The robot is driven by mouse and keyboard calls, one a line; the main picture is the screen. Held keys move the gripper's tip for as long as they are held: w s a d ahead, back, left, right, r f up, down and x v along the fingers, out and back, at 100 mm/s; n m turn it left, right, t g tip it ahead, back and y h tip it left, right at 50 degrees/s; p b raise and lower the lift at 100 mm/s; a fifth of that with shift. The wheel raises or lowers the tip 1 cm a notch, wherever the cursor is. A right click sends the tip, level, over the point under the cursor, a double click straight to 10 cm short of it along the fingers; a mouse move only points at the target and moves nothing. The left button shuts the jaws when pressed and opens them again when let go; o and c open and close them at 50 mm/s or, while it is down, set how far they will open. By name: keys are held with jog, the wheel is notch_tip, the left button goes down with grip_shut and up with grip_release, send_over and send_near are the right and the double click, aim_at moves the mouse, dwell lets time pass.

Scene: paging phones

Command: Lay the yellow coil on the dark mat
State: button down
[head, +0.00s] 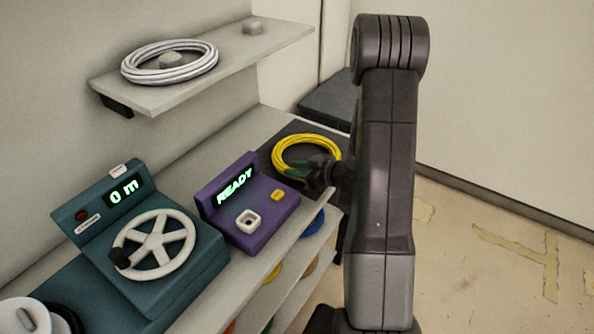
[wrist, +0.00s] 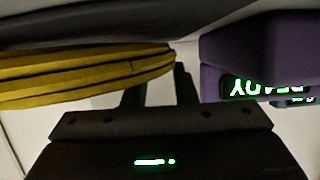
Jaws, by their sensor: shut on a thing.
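The yellow coil (head: 305,138) is over the dark mat (head: 296,127) at the back of the counter in the head view. My gripper (head: 297,172) is shut on the near side of the coil, partly hidden by my wrist. In the wrist view, which is upside down, the coil (wrist: 80,76) fills the left side and its end meets the tips of my gripper (wrist: 160,85). The coil looks level and very close to the mat. I cannot tell whether it rests fully on it.
A purple box (head: 248,205) reading READY stands just left of my gripper. A teal box (head: 139,240) with a white handwheel is nearer. A white coil (head: 170,62) lies on the shelf (head: 236,55) above. Coloured coils sit under the counter. Floor at right is open.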

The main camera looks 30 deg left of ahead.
jog(key=shift+f, duration=0.2)
jog(key=c, duration=1.2)
grip_release()
jog(key=shift+o, duration=0.2)
jog(key=v, duration=1.2)
